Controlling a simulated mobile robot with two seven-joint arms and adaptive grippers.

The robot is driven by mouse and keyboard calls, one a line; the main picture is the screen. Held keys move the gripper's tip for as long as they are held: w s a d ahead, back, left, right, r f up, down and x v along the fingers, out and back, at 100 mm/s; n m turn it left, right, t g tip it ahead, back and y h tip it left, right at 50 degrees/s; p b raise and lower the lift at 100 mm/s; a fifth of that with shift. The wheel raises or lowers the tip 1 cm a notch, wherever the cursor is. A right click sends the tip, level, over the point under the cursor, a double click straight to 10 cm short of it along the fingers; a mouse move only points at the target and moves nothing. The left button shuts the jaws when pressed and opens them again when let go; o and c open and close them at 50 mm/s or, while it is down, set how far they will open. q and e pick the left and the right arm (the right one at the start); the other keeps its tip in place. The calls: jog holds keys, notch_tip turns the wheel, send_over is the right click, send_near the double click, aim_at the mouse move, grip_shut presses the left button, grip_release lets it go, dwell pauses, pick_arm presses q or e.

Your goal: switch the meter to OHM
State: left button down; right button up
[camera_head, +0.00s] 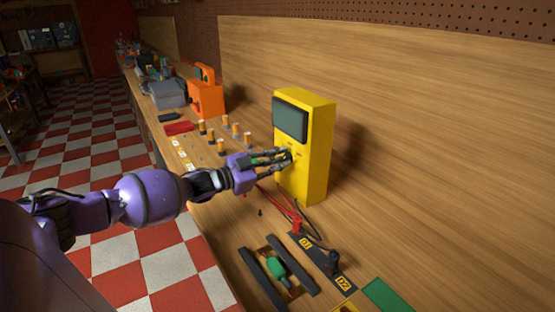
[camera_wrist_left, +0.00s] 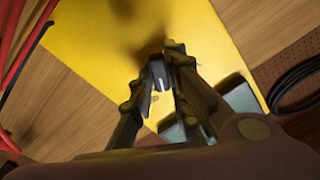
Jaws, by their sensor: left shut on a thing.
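The yellow meter (camera_head: 318,150) stands upright on the wooden bench, with a dark screen (camera_head: 290,120) on its upper front. My left gripper (camera_head: 288,157) is at the meter's front face, just below the screen. In the left wrist view, the left gripper (camera_wrist_left: 168,70) is shut on a small dark knob (camera_wrist_left: 157,77) on the yellow face (camera_wrist_left: 90,35). The knob's setting and the labels around it cannot be read, as the fingers cover much of them. The right gripper is not in view.
Red and black leads (camera_head: 295,222) run from the meter's base to the bench. A dark strip marked D1 and D2 (camera_head: 322,262) and a green part in a black holder (camera_head: 278,268) lie in front. Orange-topped cylinders (camera_head: 220,145) and an orange box (camera_head: 207,100) stand farther back.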

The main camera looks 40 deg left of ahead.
pick_arm(q)
jog(key=m, duration=0.3)
jog(key=shift+m, duration=0.4)
jog(key=shift+m+p, duration=0.3)
jog(key=shift+m, duration=0.2)
jog(key=c, duration=1.7)
grip_release()
jog(key=shift+s, duration=0.1)
jog(key=v, duration=1.1)
jog(key=shift+s+a, duration=0.15)
jog(key=shift+s, duration=0.25)
jog(key=shift+f, duration=0.1)
